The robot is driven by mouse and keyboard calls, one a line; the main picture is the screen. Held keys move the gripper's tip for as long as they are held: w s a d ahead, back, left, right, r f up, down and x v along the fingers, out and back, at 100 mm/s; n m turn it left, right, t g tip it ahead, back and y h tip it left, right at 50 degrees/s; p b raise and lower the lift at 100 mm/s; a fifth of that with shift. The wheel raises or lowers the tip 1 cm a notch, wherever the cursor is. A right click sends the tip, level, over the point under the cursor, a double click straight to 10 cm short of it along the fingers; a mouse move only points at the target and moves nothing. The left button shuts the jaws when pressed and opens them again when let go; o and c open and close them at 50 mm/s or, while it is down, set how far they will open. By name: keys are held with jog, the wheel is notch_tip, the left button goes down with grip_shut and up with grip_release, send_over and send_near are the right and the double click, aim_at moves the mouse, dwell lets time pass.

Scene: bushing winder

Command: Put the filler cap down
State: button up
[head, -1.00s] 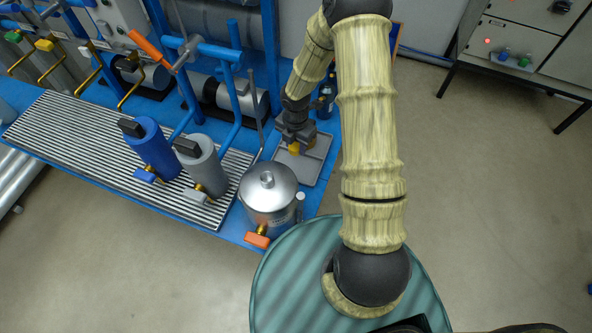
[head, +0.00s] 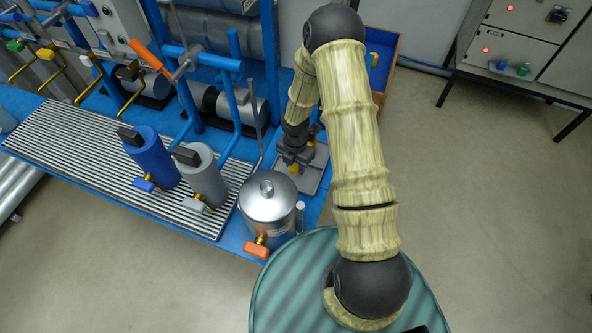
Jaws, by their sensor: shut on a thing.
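My gripper (head: 294,164) is over the grey tray (head: 315,179) at the right end of the blue bench. It is shut on a small yellow piece, which looks like the filler cap (head: 294,170). The cap shows below the jaws, low over the tray. I cannot tell whether it touches the tray surface. My arm and the jaws hide part of the tray. A steel pot (head: 268,207) with a domed top and an orange-handled tap stands in front of the tray, apart from my gripper.
A blue cylinder (head: 154,162) and a grey cylinder (head: 205,180) stand on the ribbed grate (head: 90,160) at left. Blue pipe frames rise behind. A blue-lined wooden bin (head: 384,45) is behind my arm. The floor at right is clear up to a grey cabinet (head: 510,45).

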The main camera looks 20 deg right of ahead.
aim_at(295, 167)
jog(key=shift+f, duration=1.85)
jog(key=shift+f+b, duration=0.2)
jog(key=shift+b, duration=0.1)
jog(key=o, duration=1.1)
jog(key=shift+r, duration=0.1)
notch_tip(295, 167, up, 12)
jog(key=shift+r+p, duration=0.1)
jog(key=shift+p, duration=0.65)
jog(key=shift+r, duration=0.1)
